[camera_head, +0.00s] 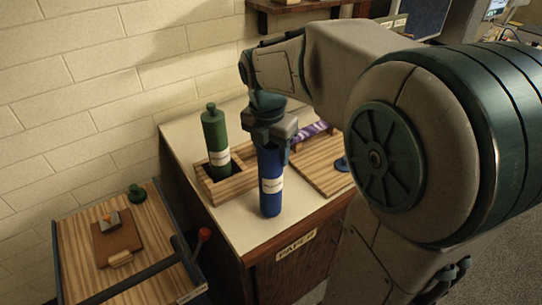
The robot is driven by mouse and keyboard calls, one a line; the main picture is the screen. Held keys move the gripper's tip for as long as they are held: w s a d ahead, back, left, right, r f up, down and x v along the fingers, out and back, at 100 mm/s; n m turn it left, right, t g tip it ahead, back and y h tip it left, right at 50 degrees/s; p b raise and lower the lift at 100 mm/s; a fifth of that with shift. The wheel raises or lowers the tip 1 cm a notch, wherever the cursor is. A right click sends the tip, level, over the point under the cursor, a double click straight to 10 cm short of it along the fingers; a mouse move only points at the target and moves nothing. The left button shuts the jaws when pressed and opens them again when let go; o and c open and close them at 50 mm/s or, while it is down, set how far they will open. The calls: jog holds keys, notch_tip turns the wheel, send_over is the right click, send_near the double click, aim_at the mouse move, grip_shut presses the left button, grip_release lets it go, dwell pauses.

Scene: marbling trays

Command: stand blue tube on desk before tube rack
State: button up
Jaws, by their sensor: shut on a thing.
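The blue tube (271,192) is upright with a white label, at the front part of the desk top (233,222). My gripper (268,141) points down and is shut on the tube's upper end. The tube's bottom is at or just above the desk surface; I cannot tell whether it touches. The wooden tube rack (238,187) is just behind and left of the blue tube. A green tube (216,145) stands in the rack's left part. My gripper and the blue tube hide the rack's right part.
A wooden board (318,178) with a dark blue round thing (342,164) lies right of the blue tube. A purple item (310,131) is behind it. A lower wooden tray (78,250) with a dark frame stands at left. A brick wall (90,120) closes the back. My arm covers the right side.

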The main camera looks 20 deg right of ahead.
aim_at(271, 179)
jog(key=shift+f, duration=1.1)
jog(key=shift+f, duration=0.15)
jog(key=o, duration=1.3)
